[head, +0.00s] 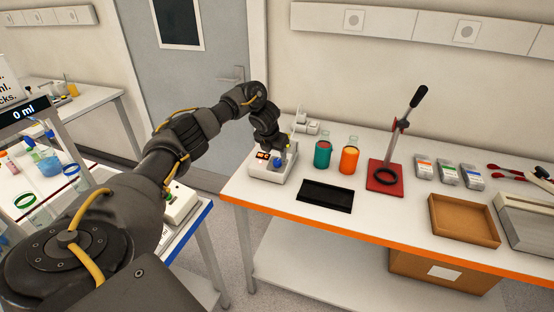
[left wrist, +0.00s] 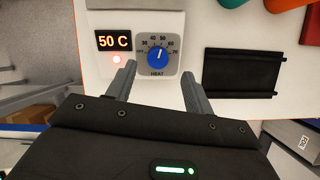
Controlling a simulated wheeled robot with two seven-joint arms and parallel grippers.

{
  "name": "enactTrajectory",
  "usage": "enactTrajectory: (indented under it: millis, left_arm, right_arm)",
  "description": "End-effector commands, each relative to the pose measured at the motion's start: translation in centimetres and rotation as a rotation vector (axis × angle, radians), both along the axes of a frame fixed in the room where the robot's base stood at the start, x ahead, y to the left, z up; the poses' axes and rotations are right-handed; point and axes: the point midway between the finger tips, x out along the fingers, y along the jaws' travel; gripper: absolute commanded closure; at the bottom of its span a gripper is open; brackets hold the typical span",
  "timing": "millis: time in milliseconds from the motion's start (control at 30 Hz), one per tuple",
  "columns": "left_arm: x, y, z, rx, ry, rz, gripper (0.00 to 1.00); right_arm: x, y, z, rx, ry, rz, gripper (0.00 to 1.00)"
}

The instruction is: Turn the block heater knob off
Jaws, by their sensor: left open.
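The block heater (head: 263,172) is a white unit at the left end of the orange-edged bench. In the left wrist view its panel (left wrist: 100,12) shows a display (left wrist: 115,41) reading 50 C and a lit red lamp (left wrist: 116,59). The blue heat knob (left wrist: 158,61) sits on a grey dial, its white pointer up and slightly right, near 50. The low end of the scale is at the left. My left gripper (left wrist: 159,74) is open, one finger on each side of the dial, with nothing between them gripped. In the head view my left gripper (head: 276,150) hides part of the heater.
A black mat (head: 326,196) lies right of the heater. Behind it stand a teal bottle (head: 322,155) and an orange bottle (head: 349,160). A red-based press (head: 386,177) and a brown tray (head: 464,220) are farther right. Another bench (head: 80,190) is at left.

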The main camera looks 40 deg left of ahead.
Motion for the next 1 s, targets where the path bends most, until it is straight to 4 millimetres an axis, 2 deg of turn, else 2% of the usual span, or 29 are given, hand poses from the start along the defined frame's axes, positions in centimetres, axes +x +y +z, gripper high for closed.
enactTrajectory:
  millis: [100, 300, 700, 767, 1000]
  left_arm:
    - [0.7, 0.3, -1.9, -0.002, 0.005, 0.005, 0.48]
    - [1.5, 0.7, -4.1, -0.001, 0.002, 0.005, 0.48]
    - [1.8, 0.8, -5.0, 0.001, 0.0, 0.004, 0.48]
    - [1.8, 0.8, -5.0, 0.001, 0.0, 0.004, 0.53]
    - [1.8, 0.8, -4.9, 0.001, 0.0, 0.004, 0.84]
  right_arm:
    - [1.0, -0.1, 0.8, 0.0, -0.012, 0.0, 0.64]
    - [1.9, 0.0, 1.2, 0.001, -0.026, 0.001, 0.64]
    - [1.4, 0.0, 1.2, 0.0, -0.019, 0.001, 0.64]
    - [1.4, 0.0, 1.2, 0.001, -0.019, 0.001, 0.64]
    - [1.3, 0.0, 1.2, 0.001, -0.018, 0.001, 0.64]
